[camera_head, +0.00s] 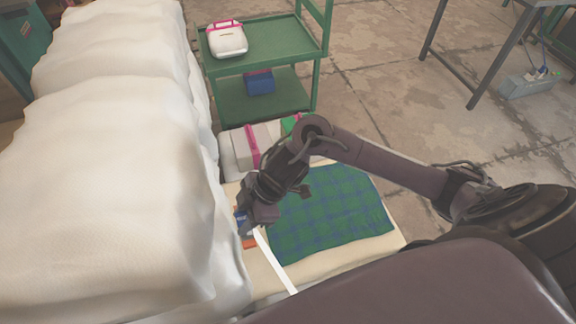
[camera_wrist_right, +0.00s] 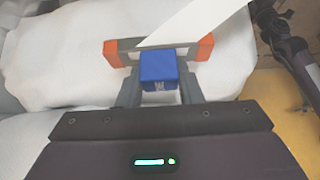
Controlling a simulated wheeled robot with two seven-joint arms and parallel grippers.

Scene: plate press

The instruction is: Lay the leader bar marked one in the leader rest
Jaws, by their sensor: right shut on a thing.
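My right gripper (camera_head: 243,222) is shut on the blue block (camera_wrist_right: 159,70) of a bar, with one finger on each side. The bar (camera_wrist_right: 127,45) is grey with orange ends, and a long white strip (camera_wrist_right: 200,20) runs from it. A small dark mark on the block is too blurred to read. In the head view an orange end of the bar (camera_head: 250,242) shows below the gripper, and the white strip (camera_head: 275,260) trails down to the right. I cannot make out the leader rest. My left gripper is not in view.
Large white fabric bundles (camera_head: 100,180) fill the left side, close beside the right gripper. A green plaid cloth (camera_head: 330,215) lies on a cream surface (camera_head: 265,280) under my right arm. A green shelf cart (camera_head: 285,42) stands behind, holding a white bundle with a pink strap (camera_head: 228,40).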

